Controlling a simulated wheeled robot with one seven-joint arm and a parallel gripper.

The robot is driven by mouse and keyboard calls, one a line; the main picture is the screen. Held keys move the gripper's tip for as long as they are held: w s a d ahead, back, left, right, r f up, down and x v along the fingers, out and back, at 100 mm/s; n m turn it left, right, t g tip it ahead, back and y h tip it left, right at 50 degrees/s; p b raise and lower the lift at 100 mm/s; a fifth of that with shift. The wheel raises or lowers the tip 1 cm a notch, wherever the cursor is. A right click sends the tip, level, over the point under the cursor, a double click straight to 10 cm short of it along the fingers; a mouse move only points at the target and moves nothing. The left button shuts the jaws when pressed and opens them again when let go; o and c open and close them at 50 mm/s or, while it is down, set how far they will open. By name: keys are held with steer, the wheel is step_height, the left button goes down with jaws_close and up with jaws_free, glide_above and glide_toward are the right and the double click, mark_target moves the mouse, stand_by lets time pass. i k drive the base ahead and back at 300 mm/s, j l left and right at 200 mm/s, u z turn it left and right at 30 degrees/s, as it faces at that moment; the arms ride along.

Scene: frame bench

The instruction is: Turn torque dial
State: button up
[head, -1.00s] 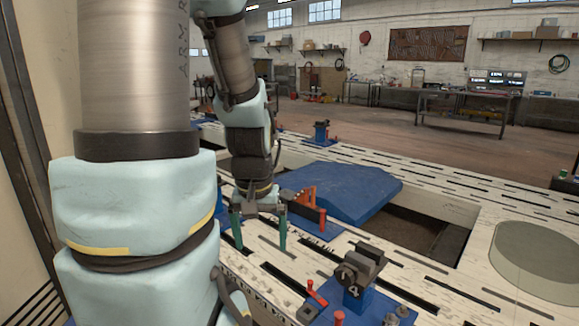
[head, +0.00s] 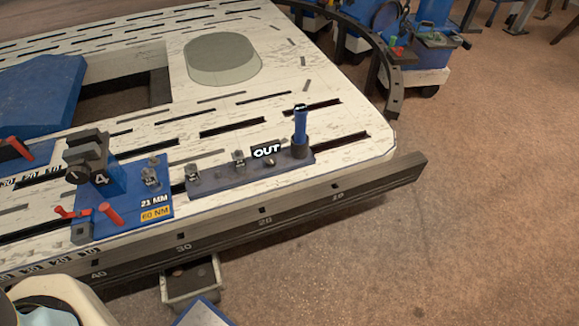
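A blue fixture (head: 120,212) stands on the slotted white bench near its front edge, at the left of the head view. On its post is a dark block with a rounded dial-like face (head: 78,174) and a white figure 4 beside it. I cannot tell for sure whether this is the torque dial. A label (head: 155,208) on the fixture's plate reads 21 MM and 60 NM. Red handles (head: 108,214) stick out at its front left. My gripper is out of the head view now.
Right of the fixture, a dark bar carries an OUT sign (head: 266,151) and an upright blue handle (head: 300,128). A small open tray (head: 190,280) hangs below the bench edge. Blue carts (head: 430,50) stand behind. The brown floor at right is clear.

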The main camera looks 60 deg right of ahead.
mark_target(270, 160)
steer(key=k+j+z, duration=0.1)
steer(key=z, duration=0.3)
steer(key=k+z, duration=0.2)
steer(key=z, duration=0.25)
steer(key=k+z, duration=0.2)
steer(key=z, duration=0.2)
steer(key=k+l+z, duration=0.15)
steer(key=k, duration=0.35)
steer(key=k+l+z, duration=0.2)
steer(key=k+l, duration=0.2)
steer(key=i+l+u, duration=0.15)
steer(key=u, duration=1)
steer(key=i+l+u, duration=0.2)
steer(key=l, duration=0.25)
steer(key=i+l+u, duration=0.2)
steer(key=l, duration=0.25)
steer(key=l+u, duration=0.15)
steer(key=l, duration=0.3)
steer(key=i+l+u, duration=0.2)
steer(key=l, duration=0.3)
steer(key=i+l, duration=0.1)
steer(key=l, duration=0.65)
